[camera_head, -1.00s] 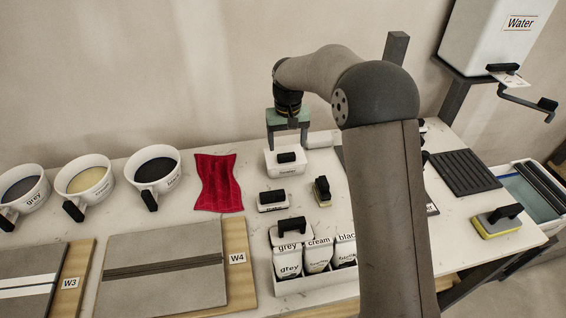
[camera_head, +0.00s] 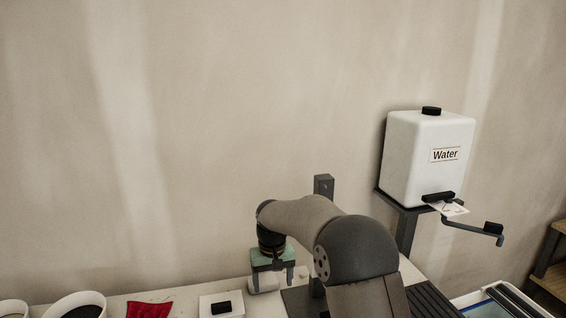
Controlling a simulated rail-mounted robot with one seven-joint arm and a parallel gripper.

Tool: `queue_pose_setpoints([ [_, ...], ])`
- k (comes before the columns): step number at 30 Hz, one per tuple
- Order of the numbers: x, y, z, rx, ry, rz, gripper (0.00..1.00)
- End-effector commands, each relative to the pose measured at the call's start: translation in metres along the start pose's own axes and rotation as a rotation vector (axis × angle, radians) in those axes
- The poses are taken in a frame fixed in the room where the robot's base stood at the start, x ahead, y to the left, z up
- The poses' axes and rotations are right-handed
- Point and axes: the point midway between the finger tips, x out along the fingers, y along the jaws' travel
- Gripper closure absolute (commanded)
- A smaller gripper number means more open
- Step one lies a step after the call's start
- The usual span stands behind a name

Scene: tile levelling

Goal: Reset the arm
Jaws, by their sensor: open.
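My gripper (camera_head: 272,278) is at the end of my bent arm, low in the middle of the head view. Its two fingers point down and stand apart, with nothing seen between them. It is near the back edge of the white table, to the right of a white box with a black handle (camera_head: 221,309). A white object (camera_head: 266,283) shows partly behind the fingers; I cannot tell how far apart they are.
The wall above is clear.

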Motion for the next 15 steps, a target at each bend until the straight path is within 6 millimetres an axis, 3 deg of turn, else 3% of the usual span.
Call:
queue_pose_setpoints([
  [11, -0.047, 0.035, 0.078, 0.046, 0.01, 0.015, 0.27],
  [15, -0.063, 0.049, 0.122, 0.073, 0.014, 0.019, 0.27],
])
